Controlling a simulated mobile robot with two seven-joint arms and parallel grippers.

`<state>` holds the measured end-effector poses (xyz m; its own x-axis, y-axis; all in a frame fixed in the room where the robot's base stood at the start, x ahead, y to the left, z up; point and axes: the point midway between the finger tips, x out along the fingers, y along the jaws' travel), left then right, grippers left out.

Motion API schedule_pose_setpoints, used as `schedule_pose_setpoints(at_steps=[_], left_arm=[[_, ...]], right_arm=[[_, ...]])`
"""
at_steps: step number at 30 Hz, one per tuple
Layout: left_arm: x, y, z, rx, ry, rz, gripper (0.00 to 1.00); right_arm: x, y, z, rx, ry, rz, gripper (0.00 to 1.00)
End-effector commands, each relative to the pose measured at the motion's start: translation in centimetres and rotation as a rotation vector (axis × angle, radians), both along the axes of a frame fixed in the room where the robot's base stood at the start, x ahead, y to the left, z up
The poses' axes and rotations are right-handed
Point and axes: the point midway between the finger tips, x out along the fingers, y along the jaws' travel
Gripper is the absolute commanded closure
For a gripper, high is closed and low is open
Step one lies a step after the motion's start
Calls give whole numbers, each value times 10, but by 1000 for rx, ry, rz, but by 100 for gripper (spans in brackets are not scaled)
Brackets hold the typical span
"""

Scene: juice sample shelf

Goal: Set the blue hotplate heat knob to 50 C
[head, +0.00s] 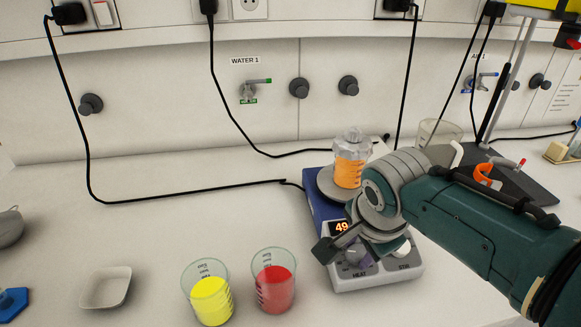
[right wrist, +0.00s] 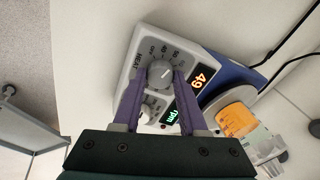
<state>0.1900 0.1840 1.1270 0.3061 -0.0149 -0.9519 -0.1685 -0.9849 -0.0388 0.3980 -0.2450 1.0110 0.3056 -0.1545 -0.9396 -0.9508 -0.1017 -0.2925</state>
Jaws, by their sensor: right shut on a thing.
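The blue hotplate (head: 318,205) stands on the bench with a grey front panel. Its display (head: 341,227) reads 49, and the 49 also shows in the right wrist view (right wrist: 199,77). My right gripper (head: 349,252) is at the panel with its purple fingers either side of the grey heat knob (right wrist: 160,73), shut on it. Marks including OFF, 40 and 50 ring the knob; its exact pointer setting is hard to read. A stir knob (head: 401,247) sits to the right. My left gripper is not in view.
A lidded bottle of orange liquid (head: 349,172) stands on the hotplate's plate. Beakers of yellow (head: 209,300) and red liquid (head: 275,288) stand to the left, near a white dish (head: 105,287). Black cables cross the bench behind. An empty beaker (head: 437,135) is behind my right arm.

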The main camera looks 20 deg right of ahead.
Motion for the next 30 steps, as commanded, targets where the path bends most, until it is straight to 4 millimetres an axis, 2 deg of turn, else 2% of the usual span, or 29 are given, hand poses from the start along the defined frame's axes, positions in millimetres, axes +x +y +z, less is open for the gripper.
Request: schedule_pose_setpoints(at_steps=[6,7,15,24,30], left_arm=[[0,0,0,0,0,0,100],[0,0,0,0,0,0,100],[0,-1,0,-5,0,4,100],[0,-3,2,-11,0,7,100],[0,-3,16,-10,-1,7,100]], right_arm=[[-1,-1,-1,-2,2,0,100],[-1,-1,-1,-2,2,0,57],[0,-1,0,-1,1,0,28],[-1,0,3,0,0,1,28],[-7,4,28,0,-3,1,28]])
